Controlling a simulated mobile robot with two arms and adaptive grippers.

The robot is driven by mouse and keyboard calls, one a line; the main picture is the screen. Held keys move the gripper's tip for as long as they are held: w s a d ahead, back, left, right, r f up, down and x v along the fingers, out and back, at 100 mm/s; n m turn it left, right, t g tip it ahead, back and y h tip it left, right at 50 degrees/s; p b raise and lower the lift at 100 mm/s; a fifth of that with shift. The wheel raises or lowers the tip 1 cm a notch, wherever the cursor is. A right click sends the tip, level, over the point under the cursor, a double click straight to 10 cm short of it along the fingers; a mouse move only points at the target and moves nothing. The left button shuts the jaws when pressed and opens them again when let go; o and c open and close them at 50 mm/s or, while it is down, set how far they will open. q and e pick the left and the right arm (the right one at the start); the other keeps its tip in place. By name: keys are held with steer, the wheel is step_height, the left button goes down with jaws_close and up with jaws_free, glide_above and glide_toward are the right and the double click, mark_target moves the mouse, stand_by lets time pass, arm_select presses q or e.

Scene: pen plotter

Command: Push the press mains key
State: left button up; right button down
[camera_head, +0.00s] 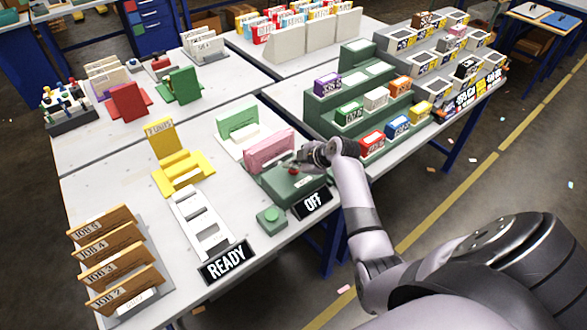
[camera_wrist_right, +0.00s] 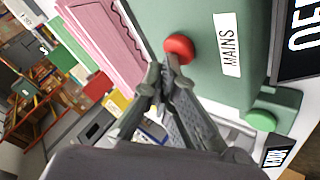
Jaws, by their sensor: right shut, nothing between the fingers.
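The mains key is a red round button (camera_wrist_right: 179,48) on a green box (camera_wrist_right: 207,18) labelled MAINS. In the head view the green box (camera_head: 283,190) stands near the table's front edge, with a black OFF sign (camera_head: 312,202) at its front. My right gripper (camera_wrist_right: 168,68) is shut and empty, its fingertips at the red button; I cannot tell whether they touch it. In the head view the right gripper (camera_head: 300,162) is over the box, close to the red button (camera_head: 292,171). My left gripper is not in view.
A pink holder (camera_head: 268,150) stands behind the box. A smaller green block with a round button (camera_head: 271,219) is left of it, near a READY sign (camera_head: 227,261). A white rack (camera_head: 203,222) lies further left. A green stepped stand (camera_head: 325,110) with coloured boxes is behind right.

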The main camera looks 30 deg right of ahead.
mark_target(292, 171)
steer(key=shift+f, duration=0.1)
stand_by(0.3)
steer(key=shift+f+b, duration=0.4)
steer(key=shift+s, duration=0.1)
steer(key=shift+r+p, duration=0.35)
steer(key=shift+r, duration=0.1)
step_height(292, 171, up, 6)
steer(key=p, duration=0.5)
stand_by(0.5)
